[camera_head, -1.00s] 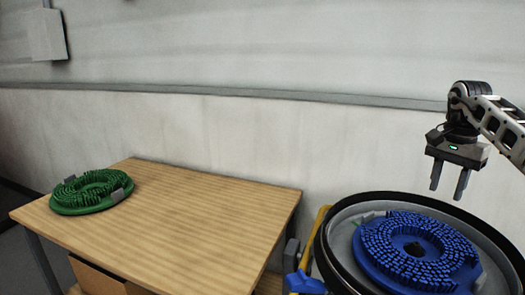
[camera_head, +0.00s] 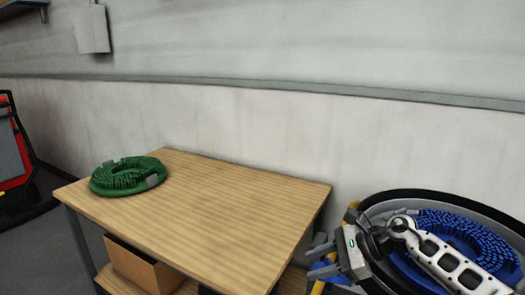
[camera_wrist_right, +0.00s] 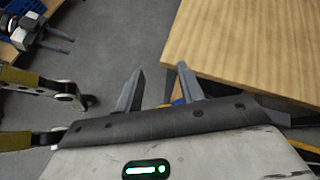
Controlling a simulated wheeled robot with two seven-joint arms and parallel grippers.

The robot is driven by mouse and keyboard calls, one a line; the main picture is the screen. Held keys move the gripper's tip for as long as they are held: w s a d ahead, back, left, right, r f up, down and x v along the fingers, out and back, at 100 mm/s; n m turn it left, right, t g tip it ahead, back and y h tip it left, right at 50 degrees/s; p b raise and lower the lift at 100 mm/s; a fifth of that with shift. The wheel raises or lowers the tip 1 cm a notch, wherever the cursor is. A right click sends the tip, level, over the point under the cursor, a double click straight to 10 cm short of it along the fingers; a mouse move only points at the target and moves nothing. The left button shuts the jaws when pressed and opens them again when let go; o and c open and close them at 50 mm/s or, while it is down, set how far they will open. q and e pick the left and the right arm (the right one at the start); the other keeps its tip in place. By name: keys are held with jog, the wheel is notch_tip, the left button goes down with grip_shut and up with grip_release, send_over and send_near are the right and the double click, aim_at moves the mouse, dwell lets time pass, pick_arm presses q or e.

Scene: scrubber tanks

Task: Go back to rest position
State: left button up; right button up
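My right gripper (camera_head: 312,262) is in front of the left part of a round black-rimmed tank (camera_head: 400,195) in the head view, its fingers pointing left. Its two fingers stand apart with nothing between them, as the right wrist view also shows (camera_wrist_right: 158,78). The forearm hides part of the blue brush (camera_head: 455,232) in the tank. My left gripper is outside the head view; a gripper that appears to be it shows at the top left of the right wrist view (camera_wrist_right: 68,38), fingers apart and empty.
A wooden table (camera_head: 235,215) holds a green round brush (camera_head: 125,178) at its far left. A cardboard box (camera_head: 140,265) is below the tabletop. A red and black machine (camera_head: 15,160) stands at the left edge. The table's right side is bare.

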jog(key=s+a+f+m+t+y+b, duration=0.15)
jog(key=s+a+m+t, duration=0.3)
jog(key=m, duration=0.65)
jog(key=s+a+f+m+t+y+b, duration=0.15)
jog(key=s+a+f+m+t, duration=0.35)
jog(key=m, duration=0.7)
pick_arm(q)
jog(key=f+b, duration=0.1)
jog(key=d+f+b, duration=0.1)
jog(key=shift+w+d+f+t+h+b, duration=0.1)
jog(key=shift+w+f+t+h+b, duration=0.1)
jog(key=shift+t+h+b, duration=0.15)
pick_arm(e)
jog(key=s+d+f+m+h, duration=0.3)
jog(key=s+f+m, duration=0.1)
jog(key=m, duration=0.5)
jog(key=s+d+f+m+g+h, duration=0.1)
jog(key=s+d+f+m+h, duration=0.3)
jog(key=s+m, duration=0.3)
jog(key=s+d+f+m+h, duration=0.3)
jog(key=s+f+m+h, duration=0.1)
jog(key=m, duration=0.9)
jog(key=shift+s+d+f, duration=0.3)
jog(key=shift+s+f, duration=0.35)
jog(key=shift+s, duration=0.35)
